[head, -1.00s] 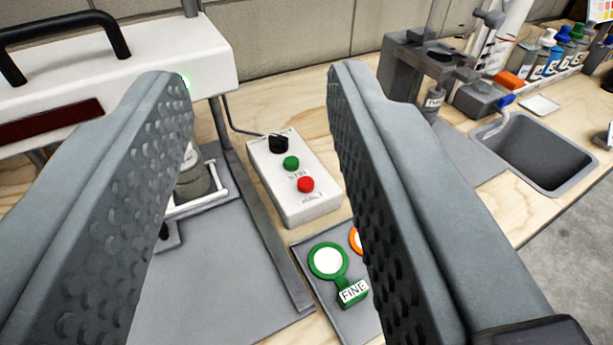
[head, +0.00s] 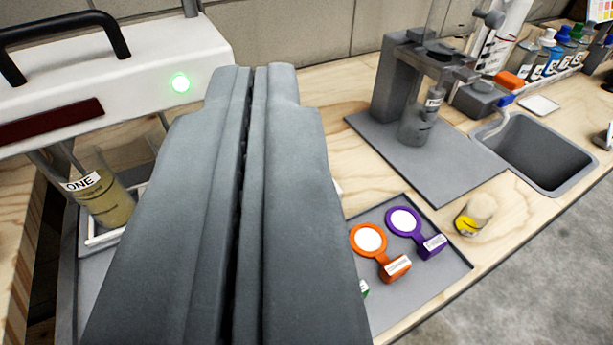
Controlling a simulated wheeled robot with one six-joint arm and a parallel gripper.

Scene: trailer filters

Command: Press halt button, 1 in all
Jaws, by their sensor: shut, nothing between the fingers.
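My gripper (head: 254,75) is shut and empty, its two grey fingers pressed together and filling the middle of the head view. The fingers cover the white control box with the halt button. Only a thin white sliver, probably the box's edge, shows at the right of the fingers. The red halt button, the green button and the black knob are all hidden now. I cannot tell how far the fingertips are from the box.
A white machine (head: 130,75) with a lit green lamp (head: 180,83) stands at left, above a jar labelled ONE (head: 105,200). At right are a tray (head: 440,275) with an orange filter holder (head: 369,240) and a purple one (head: 404,222), a yellow-banded jar (head: 474,215) and a sink (head: 540,150).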

